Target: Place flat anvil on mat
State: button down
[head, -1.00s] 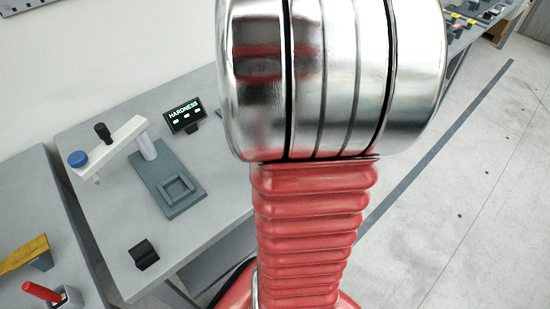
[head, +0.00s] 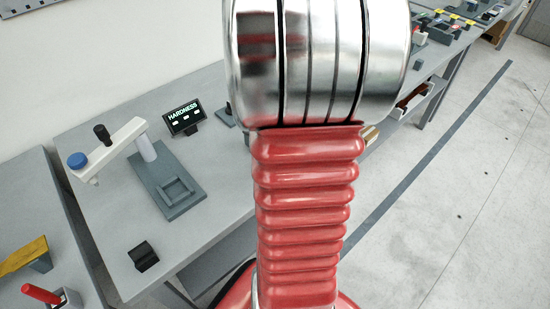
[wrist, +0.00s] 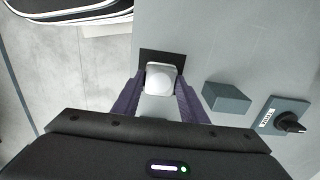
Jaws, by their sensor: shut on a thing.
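In the wrist view my gripper (wrist: 160,90) is shut, its two purple fingers on either side of the flat anvil (wrist: 161,76). The anvil is a pale, whitish metal piece with a rounded bright face. A dark square mat (wrist: 147,56) shows just beyond and partly behind the anvil, on the grey bench top. I cannot tell whether the anvil touches the mat. In the head view my arm hides the gripper, the anvil and the mat.
In the wrist view a grey-blue block (wrist: 227,98) and a box with a black knob (wrist: 286,122) stand right of the gripper. In the head view a hardness tester (head: 168,180) and its display (head: 184,117) stand on the left bench. The floor (head: 470,180) is clear at right.

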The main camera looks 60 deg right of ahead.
jog(key=c, duration=1.1)
grip_release()
notch_tip(320, 180, up, 12)
jog(key=shift+r, duration=0.1)
jog(key=shift+a, duration=0.1)
dwell(0.4)
